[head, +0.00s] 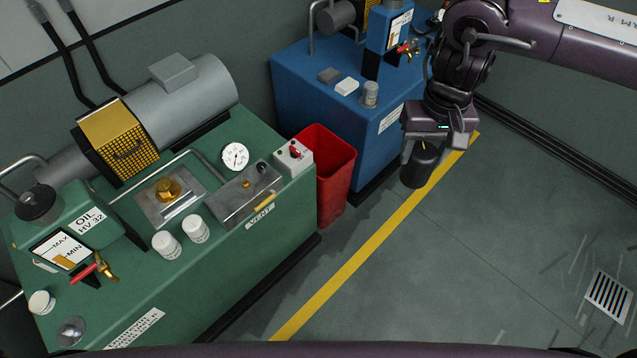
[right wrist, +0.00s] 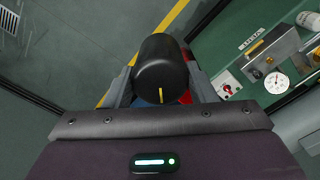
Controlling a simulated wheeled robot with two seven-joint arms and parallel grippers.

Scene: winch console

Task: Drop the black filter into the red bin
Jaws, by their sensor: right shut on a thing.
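The black filter (head: 420,166) is a dark cylinder held in my right gripper (head: 430,150), above the floor to the right of the bin. In the right wrist view the black filter (right wrist: 161,70) sits between both fingers of my right gripper (right wrist: 165,88), with a short yellow mark on it. The red bin (head: 335,180) stands on the floor between the green console and the blue console, its opening upward. In the right wrist view only a sliver of the red bin (right wrist: 186,97) shows behind the filter. My left gripper is not in view.
The green console (head: 270,225) with gauge, valves and white-capped jars fills the left. The blue console (head: 310,90) stands behind the bin. A yellow floor line (head: 375,240) runs past the bin. The floor at right is open, with a drain grate (head: 608,297).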

